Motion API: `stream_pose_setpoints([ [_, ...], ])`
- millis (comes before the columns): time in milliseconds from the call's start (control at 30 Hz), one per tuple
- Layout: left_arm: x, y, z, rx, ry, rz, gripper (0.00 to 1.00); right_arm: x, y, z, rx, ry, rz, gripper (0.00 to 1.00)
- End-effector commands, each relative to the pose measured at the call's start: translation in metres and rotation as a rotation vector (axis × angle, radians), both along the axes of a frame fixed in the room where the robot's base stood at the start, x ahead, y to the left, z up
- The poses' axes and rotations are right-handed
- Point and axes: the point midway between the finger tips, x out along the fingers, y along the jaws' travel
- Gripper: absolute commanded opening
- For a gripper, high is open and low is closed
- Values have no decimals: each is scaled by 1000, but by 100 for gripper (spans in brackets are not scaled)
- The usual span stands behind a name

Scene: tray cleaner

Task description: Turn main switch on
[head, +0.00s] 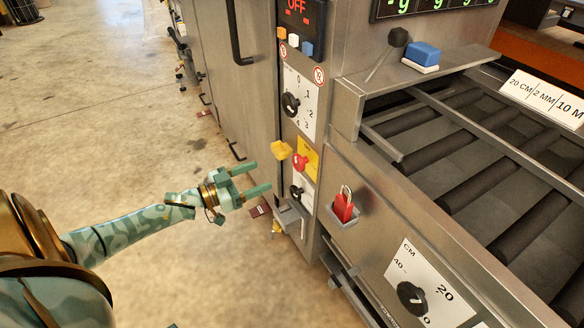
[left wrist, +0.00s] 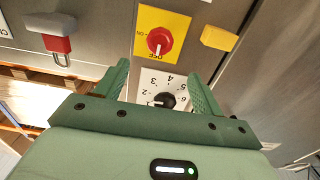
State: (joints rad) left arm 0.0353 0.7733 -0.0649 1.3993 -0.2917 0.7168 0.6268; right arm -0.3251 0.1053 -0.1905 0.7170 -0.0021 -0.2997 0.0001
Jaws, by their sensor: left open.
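The main switch appears to be the red knob (head: 300,162) on a yellow plate (head: 308,157) marked ON and OFF, on the machine's front panel. In the left wrist view the red knob (left wrist: 160,40) is ahead of my fingers, upside down in the picture, and nothing touches it. My left gripper (head: 263,176) is open and empty, left of the panel and slightly lower than the knob. In the left wrist view its two fingers (left wrist: 158,72) stand apart, with a black numbered dial (left wrist: 165,101) visible between them.
A yellow block (head: 281,150) sticks out beside the red knob. A red padlock (head: 342,208) sits in a grey holder to the right. A roller conveyor (head: 480,150) lies right.

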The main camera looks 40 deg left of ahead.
Motion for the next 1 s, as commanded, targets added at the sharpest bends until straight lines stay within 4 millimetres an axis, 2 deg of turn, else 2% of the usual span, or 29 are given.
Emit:
stream_pose_setpoints([
  [33, 14, -6, -6, -1, 0, -2, 68, -1, -3, -7, -4, 9, 9, 36],
  [200, 53, -22, -7, 2, 2, 0, 68, 4, -9, -17, -16, 20, 39, 36],
  [400, 85, -35, -5, 0, 3, 0, 68, 9, -15, -24, -26, 31, 67, 36],
  [600, 97, -40, -3, 1, 4, 1, 68, 12, -18, -25, -31, 32, 77, 36],
  [833, 97, -40, -2, 1, 3, 2, 68, 12, -17, -25, -31, 32, 78, 36],
  [867, 97, -40, -2, 1, 3, 2, 66, 12, -17, -25, -31, 32, 78, 36],
  [1000, 97, -40, -2, 1, 3, 2, 27, 12, -17, -25, -30, 32, 78, 36],
])
